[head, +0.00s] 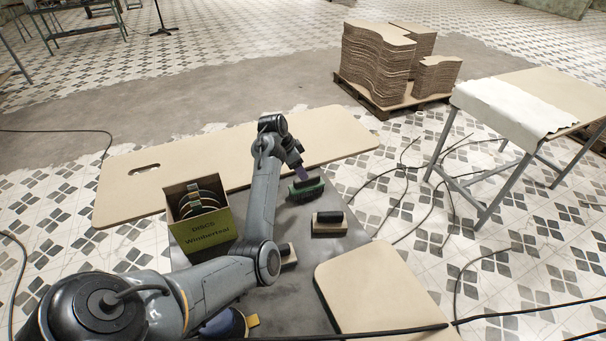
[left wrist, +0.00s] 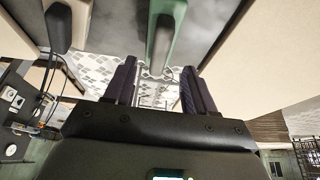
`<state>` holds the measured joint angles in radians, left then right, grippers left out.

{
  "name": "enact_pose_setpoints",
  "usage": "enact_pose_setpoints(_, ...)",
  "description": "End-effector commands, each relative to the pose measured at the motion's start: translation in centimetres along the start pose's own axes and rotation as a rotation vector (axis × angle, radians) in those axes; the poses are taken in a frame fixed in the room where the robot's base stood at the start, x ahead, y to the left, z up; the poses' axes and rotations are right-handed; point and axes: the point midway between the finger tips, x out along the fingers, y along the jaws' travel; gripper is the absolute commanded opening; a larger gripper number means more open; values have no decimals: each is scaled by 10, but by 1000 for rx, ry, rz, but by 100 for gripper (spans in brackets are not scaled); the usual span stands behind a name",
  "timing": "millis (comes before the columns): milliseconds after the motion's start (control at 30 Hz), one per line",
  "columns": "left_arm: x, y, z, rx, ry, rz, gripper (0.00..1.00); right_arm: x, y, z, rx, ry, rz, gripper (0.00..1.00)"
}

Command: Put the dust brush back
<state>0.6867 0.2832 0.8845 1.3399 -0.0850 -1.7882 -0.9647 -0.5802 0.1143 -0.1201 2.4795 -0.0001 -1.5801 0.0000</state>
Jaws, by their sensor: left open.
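A green brush-like tool (head: 307,190) lies on the dark grey work surface (head: 345,245) in the head view, just under my left gripper (head: 301,172). Its green body (left wrist: 163,25) also shows at the top of the left wrist view, ahead of the gap between my dark fingers (left wrist: 158,88). My left gripper is open, with nothing seen between its fingers. A block with a black handle and pale base (head: 329,224) lies just nearer; I cannot tell for certain which one is the dust brush. My right gripper is not in view.
An open yellow-green box of discs (head: 208,238) stands left of my left arm. Another dark-topped block (head: 288,256) is partly hidden by the arm. Beige boards lie behind (head: 130,190) and at front right (head: 375,290). A cable crosses the front.

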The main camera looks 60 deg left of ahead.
Motion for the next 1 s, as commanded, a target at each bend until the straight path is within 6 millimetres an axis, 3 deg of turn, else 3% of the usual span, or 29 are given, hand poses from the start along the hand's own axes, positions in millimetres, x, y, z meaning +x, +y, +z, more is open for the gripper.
enact_pose_setpoints(200, -38, -1, -1, 0, 2, -2, 55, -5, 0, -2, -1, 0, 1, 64)
enact_pose_setpoints(400, -56, 0, 0, 0, 0, 0, 55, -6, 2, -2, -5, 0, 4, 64)
enact_pose_setpoints(1000, -63, 0, -1, 0, 0, 0, 55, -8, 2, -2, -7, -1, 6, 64)
